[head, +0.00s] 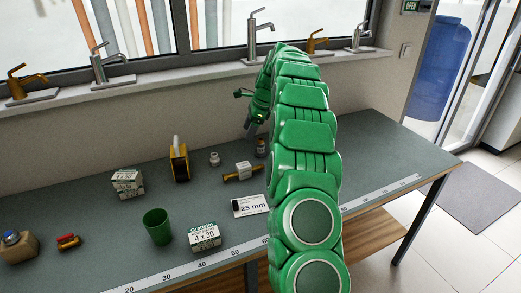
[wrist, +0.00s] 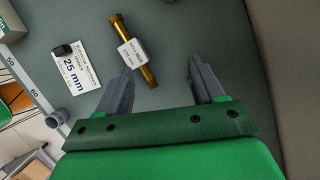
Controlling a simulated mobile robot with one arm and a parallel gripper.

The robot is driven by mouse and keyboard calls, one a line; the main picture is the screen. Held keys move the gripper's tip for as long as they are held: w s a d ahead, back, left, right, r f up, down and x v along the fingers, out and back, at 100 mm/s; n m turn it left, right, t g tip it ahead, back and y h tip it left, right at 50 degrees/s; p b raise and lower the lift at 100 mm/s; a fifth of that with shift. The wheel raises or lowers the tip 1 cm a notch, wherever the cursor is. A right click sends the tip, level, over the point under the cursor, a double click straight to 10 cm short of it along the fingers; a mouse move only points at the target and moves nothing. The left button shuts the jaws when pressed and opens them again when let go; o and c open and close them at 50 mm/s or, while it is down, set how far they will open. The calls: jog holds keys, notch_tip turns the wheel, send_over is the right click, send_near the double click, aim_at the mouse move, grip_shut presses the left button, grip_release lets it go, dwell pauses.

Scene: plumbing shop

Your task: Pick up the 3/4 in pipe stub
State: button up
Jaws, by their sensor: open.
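My gripper (wrist: 161,64) is open and empty, its two grey fingers spread apart in the wrist view. In the head view my gripper (head: 250,124) hangs above the back of the bench, partly behind my arm. A brass-coloured rod-like piece (wrist: 148,74) with a white paper label (wrist: 132,53) lies on the bench, just ahead of and beside the left finger. It also shows in the head view as a brass piece (head: 230,178) left of my arm. Its label is too small to read, so I cannot tell whether it is the 3/4 in pipe stub.
A white "25 mm" card (head: 249,206) lies in front of the brass piece. A ruler strip (head: 215,259) runs along the front edge.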

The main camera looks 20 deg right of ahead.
aim_at(263, 142)
jog(key=shift+w+d+f+m+t, duration=0.15)
jog(key=shift+w+d+f+m, duration=0.75)
jog(key=shift+d+f, duration=0.7)
jog(key=shift+w+d+f+m+t, duration=0.1)
jog(key=shift+w+d+f+m, duration=0.75)
jog(key=shift+d+f, duration=0.75)
jog(key=shift+w+d+f+m+t, duration=0.15)
jog(key=shift+w+d+f+m, duration=0.5)
jog(key=shift+w+d+f, duration=0.85)
jog(key=shift+s+a+x, duration=0.15)
jog(key=shift+x, duration=1.3)
jog(key=shift+s+a+x, duration=0.15)
jog(key=shift+x, duration=1.25)
grip_shut()
